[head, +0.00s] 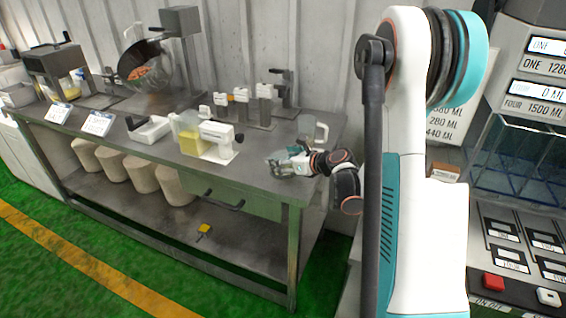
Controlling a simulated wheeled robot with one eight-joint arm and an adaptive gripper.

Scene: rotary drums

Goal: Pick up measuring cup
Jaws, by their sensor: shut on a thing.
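A clear cup with a handle (312,128), which looks like the measuring cup, stands at the right end of the grey worktable (265,187). My gripper (274,165) is low over the tabletop near the front right corner, in front of and left of this cup. It points left, and its wrist is just below the cup in the picture. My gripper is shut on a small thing. That thing is too small and too covered by the fingers to name, and I cannot tell whether it touches the table.
A yellow-filled container (188,135) and a white device (220,137) stand left of my gripper. Small dispensers (243,108) line the back. A tilted drum (146,65) is farther left. A drawer handle (224,202) juts from the table front. My arm hides part of the right side.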

